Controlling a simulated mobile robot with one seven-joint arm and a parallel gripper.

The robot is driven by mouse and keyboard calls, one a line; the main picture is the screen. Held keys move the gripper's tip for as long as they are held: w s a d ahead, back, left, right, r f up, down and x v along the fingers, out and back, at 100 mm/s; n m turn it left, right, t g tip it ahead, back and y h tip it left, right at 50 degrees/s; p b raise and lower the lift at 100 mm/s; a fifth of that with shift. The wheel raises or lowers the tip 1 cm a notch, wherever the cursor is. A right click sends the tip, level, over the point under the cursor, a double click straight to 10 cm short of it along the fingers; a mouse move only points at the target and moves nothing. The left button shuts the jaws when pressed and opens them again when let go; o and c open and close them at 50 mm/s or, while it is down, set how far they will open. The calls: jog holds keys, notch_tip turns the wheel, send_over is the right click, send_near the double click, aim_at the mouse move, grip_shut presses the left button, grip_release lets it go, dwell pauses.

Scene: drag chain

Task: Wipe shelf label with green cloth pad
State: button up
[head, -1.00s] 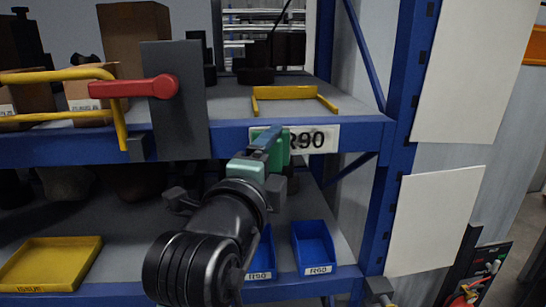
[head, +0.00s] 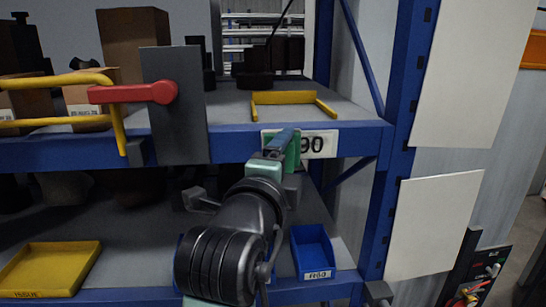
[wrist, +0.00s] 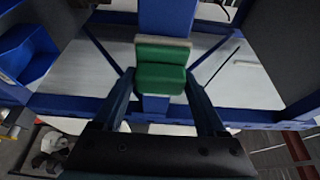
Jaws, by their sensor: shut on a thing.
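The shelf label (head: 319,144) is a white plate on the front of the blue upper shelf beam. Its right part, reading "90", shows in the head view, and its left part is mostly hidden behind my gripper (head: 284,145). My gripper is shut on the green cloth pad (head: 294,154), which is held in front of the label's left half. In the wrist view the pad (wrist: 160,78) sits between my two fingers, with a pale layer along its far edge. I cannot tell whether the pad touches the label.
A red-handled lever on a grey plate (head: 178,120) and a yellow rail (head: 60,76) stick out at the left. Blue bins (head: 312,252) and another yellow tray (head: 50,269) are below. A blue post (head: 398,140) stands right.

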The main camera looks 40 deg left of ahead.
jog(key=shift+w+d+p, duration=0.25)
jog(key=shift+w+d, duration=1.3)
jog(key=shift+w, duration=0.25)
jog(key=shift+w+d+p, duration=0.25)
jog(key=shift+w+d, duration=1.3)
jog(key=shift+w, duration=0.25)
jog(key=shift+s+a, duration=0.2)
jog(key=shift+a, duration=0.1)
jog(key=shift+s+a, duration=1.45)
jog(key=shift+s, duration=0.2)
jog(key=s+a, duration=0.4)
jog(key=s, duration=0.1)
jog(key=shift+a, duration=0.15)
jog(key=shift+s, duration=0.15)
jog(key=s+d, duration=0.3)
jog(key=d, duration=0.1)
jog(key=shift+s+d, duration=0.35)
jog(key=shift+s, duration=0.05)
